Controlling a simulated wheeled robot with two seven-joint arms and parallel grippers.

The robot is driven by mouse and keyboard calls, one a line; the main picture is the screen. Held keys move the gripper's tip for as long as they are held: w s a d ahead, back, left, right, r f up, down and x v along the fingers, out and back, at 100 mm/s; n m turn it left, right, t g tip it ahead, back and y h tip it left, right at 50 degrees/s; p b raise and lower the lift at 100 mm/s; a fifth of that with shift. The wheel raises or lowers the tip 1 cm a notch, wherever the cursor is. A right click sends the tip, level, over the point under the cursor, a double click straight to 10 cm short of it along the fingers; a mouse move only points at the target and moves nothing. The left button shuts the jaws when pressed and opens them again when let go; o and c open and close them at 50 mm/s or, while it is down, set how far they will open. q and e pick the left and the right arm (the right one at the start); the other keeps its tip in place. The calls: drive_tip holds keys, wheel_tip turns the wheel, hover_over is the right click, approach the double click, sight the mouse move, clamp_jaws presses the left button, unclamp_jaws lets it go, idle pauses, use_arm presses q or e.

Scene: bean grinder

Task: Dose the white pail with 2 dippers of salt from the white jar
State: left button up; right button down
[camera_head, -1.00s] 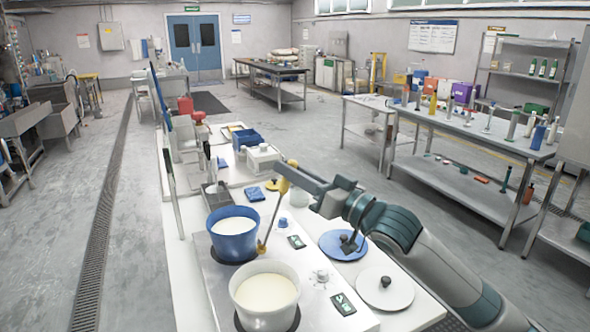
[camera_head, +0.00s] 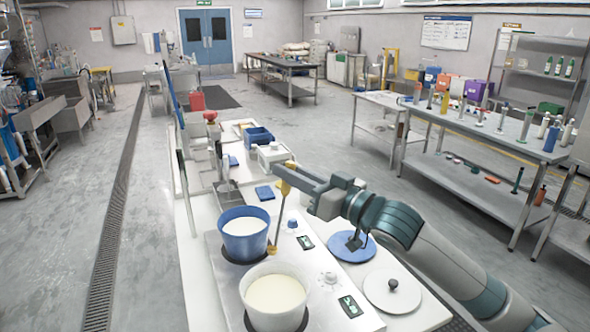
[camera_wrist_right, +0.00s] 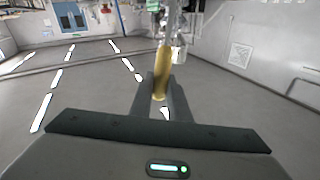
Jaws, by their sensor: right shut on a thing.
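My right gripper (camera_head: 287,178) is shut on the yellow handle of a dipper (camera_head: 276,222). The handle (camera_wrist_right: 161,75) also shows between the fingers in the right wrist view. The dipper hangs nearly upright, its lower end beside the right side of the blue pail, near the back of the white pail; I cannot tell what the end holds. The white pail (camera_head: 274,318) stands at the front of the counter with pale contents. The blue pail (camera_head: 243,248) behind it also has pale contents. My left gripper is not in view.
A blue round lid (camera_head: 338,247) and a white lid with dark knob (camera_head: 392,296) lie right of the pails, under my right arm. Small displays and knobs sit beside the pails.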

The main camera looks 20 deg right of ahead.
drive_tip(key=shift+a+r+n+g+p, duration=0.3)
drive_tip(key=shift+a+r+n+p, duration=0.1)
drive_tip(key=shift+a+r+p, duration=0.45)
drive_tip(key=shift+a+r+n+g+p, duration=0.3)
drive_tip(key=shift+a+r+n+p, duration=0.25)
drive_tip(key=shift+a+p, duration=0.4)
drive_tip(key=shift+d+f, duration=0.1)
